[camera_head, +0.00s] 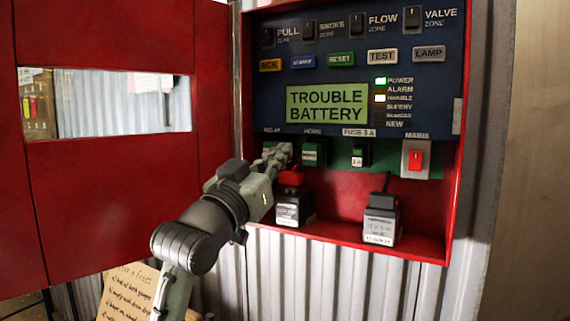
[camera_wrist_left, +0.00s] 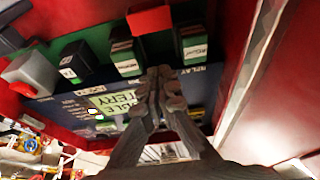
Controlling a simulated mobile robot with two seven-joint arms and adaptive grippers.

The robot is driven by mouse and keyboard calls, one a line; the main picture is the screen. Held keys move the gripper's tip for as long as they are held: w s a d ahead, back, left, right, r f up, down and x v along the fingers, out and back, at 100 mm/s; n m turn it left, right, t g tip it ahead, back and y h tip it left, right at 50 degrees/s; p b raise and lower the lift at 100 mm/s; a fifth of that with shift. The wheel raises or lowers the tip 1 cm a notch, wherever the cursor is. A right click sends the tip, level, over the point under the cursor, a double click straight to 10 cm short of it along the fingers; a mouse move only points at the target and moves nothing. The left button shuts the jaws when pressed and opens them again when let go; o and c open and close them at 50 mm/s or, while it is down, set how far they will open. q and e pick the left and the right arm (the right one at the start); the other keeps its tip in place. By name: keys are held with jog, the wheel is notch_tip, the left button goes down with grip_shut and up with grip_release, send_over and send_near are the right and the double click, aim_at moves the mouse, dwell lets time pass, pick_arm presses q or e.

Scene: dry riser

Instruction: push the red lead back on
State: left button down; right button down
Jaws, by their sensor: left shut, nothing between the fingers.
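The red lead (camera_head: 291,177) shows as a red block just above the left battery (camera_head: 290,210), partly behind my arm. Whether it is seated on the terminal or raised off it, I cannot tell. A red block that looks like the same lead is at the top of the left wrist view (camera_wrist_left: 150,19). My left gripper (camera_head: 281,153) is shut and empty, in front of the relay end of the module row, above the red lead. Its closed fingertips also show in the left wrist view (camera_wrist_left: 160,76), apart from the red block there. My right gripper is not in view.
The panel's screen (camera_head: 326,104) reads TROUBLE BATTERY. A horn module (camera_head: 312,152), a fuse (camera_head: 358,156) and a red mains switch (camera_head: 415,160) sit close to the right of the gripper. A second battery (camera_head: 381,222) stands right. The open red door (camera_head: 100,190) is at left.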

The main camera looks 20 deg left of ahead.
aim_at(289, 183)
pick_arm(q)
jog(key=shift+w+d+f, duration=0.1)
jog(key=shift+w+f, duration=0.35)
jog(key=shift+f, duration=0.4)
jog(key=shift+w+d+f, duration=0.1)
jog(key=shift+w+f, duration=0.3)
jog(key=shift+f, duration=0.4)
